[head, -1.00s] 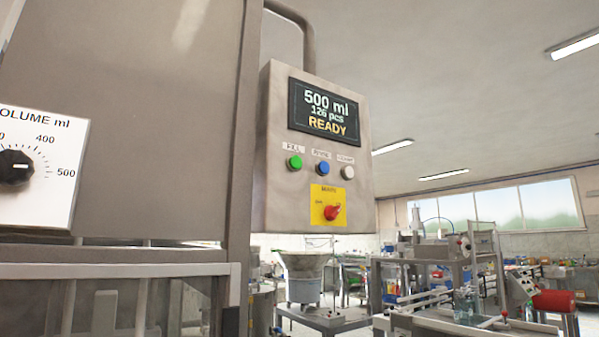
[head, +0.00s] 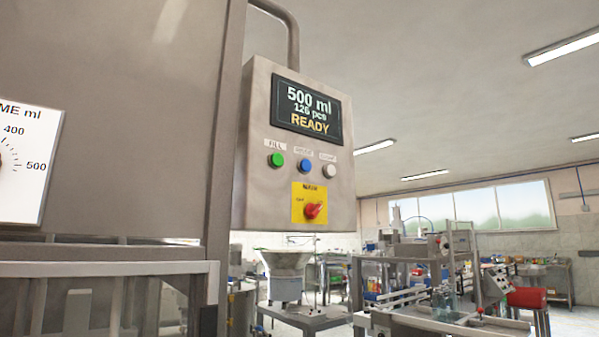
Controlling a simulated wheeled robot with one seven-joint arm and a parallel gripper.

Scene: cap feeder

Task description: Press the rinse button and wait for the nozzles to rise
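The control panel (head: 262,110) hangs from a bent pipe beside the machine's steel cabinet. Its screen (head: 307,110) reads "500 ml, 126 pcs, READY". Below it are a green button (head: 276,160) labelled FILL, a blue button (head: 305,166) in the middle and a white button (head: 329,171) on the right. The labels over the blue and white buttons are too blurred to read surely. A red rotary switch (head: 313,210) sits on a yellow plate. No nozzles can be made out. My gripper is not in view.
The steel cabinet (head: 125,120) fills the left side, with a volume dial plate (head: 25,185) at the edge. A rail frame (head: 110,268) runs below. Behind the panel stand a hopper (head: 285,275) and a machine bench with a conveyor (head: 430,315).

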